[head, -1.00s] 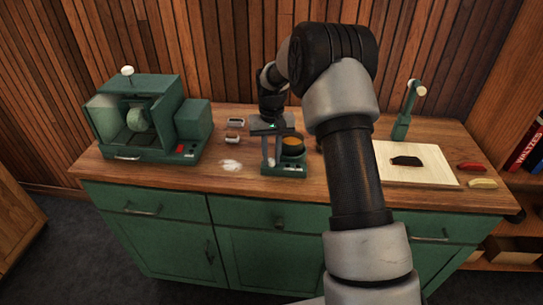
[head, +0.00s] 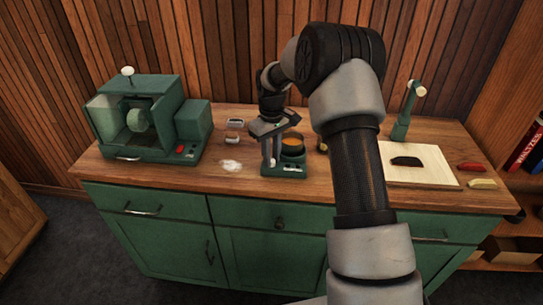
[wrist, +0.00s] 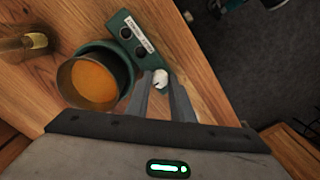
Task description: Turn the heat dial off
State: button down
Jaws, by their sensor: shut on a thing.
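The green heater (head: 286,173) stands near the front edge of the counter, with a round pot of orange-brown contents (head: 293,142) on it. The wrist view also shows the heater's front panel (wrist: 131,41), with dark round controls and small lettering, and the pot (wrist: 93,80). A pale dial (wrist: 161,77) sits at the panel's near end. My gripper (head: 268,163) is at the front left of the heater. In the wrist view my gripper (wrist: 160,84) has its fingertips on either side of the pale dial, shut on it. The dial's pointer mark is not readable.
A green machine with a glass-sided housing (head: 140,120) stands at the left. White powder (head: 230,166) lies left of the heater. A pale board (head: 425,173) with a dark piece and a green post (head: 402,122) are at the right.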

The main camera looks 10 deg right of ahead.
dwell(0.3)
jog(key=c, duration=1.5)
grip_release()
jog(key=shift+c, duration=0.2)
notch_tip(320, 180, up, 18)
jog(key=shift+f, duration=0.25)
jog(key=shift+r, duration=0.1)
jog(key=s+r+m+t+p, duration=0.2)
jog(key=s+r+t, duration=0.1)
jog(key=s+r, duration=1.15)
jog(key=s+f+m+t+p, duration=0.2)
jog(key=s+f+m, duration=0.1)
jog(key=s, duration=1.7)
jog(key=shift+a+f+m+t, duration=0.25)
jog(key=shift+f+m+t, duration=0.05)
jog(key=shift+f, duration=0.2)
